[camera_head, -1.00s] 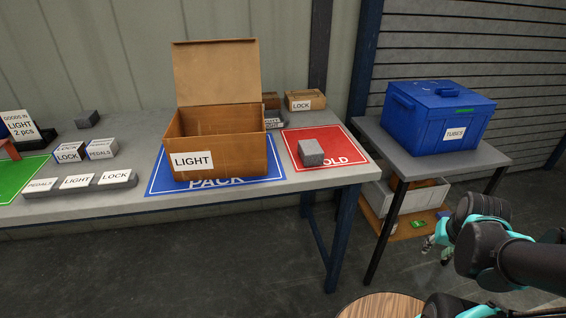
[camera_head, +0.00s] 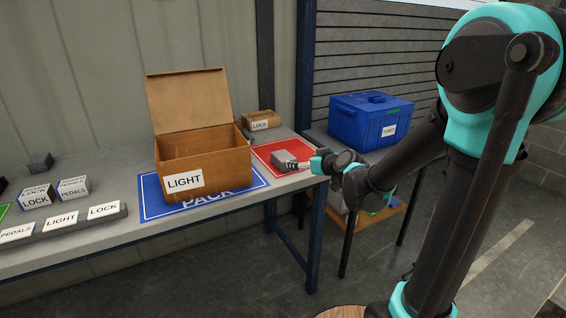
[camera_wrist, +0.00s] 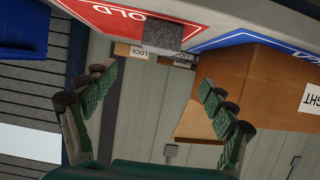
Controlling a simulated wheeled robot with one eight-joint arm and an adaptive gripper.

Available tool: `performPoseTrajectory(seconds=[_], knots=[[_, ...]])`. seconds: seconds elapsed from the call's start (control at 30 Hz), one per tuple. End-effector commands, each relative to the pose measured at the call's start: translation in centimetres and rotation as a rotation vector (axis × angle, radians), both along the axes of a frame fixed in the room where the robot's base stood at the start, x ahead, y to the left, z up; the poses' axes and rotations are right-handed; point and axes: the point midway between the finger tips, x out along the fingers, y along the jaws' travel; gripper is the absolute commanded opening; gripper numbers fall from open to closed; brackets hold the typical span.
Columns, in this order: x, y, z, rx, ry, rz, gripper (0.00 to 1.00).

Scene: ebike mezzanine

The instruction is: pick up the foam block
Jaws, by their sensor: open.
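A grey foam block (camera_head: 283,157) sits on the red HOLD mat (camera_head: 262,151) near the right end of the table. In the wrist view the grey block (camera_wrist: 163,35) shows at the top, between the lines of my two fingers but beyond their tips. My gripper (camera_head: 303,165) is at the right side of the block in the head view, very close to it; whether they touch cannot be told there. In the wrist view my gripper (camera_wrist: 156,78) is open, with nothing between its green fingers. A similar grey block (camera_head: 40,162) lies far left on the table.
An open cardboard box (camera_head: 205,160) labelled LIGHT stands on the blue PACK mat (camera_head: 150,203), left of the red mat. A small LOCK box (camera_head: 261,120) is behind. A blue lidded bin (camera_head: 365,122) stands on the side table at right.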

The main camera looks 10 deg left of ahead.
Motion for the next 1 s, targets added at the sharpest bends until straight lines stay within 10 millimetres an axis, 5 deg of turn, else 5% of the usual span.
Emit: performPoseTrajectory(seconds=[0.63, 1.0], knots=[[7.0, 4.9, -3.7, -0.002, 0.002, 0.001, 0.84], [8.9, 6.1, -4.7, -0.001, 0.003, 0.001, 0.84]])
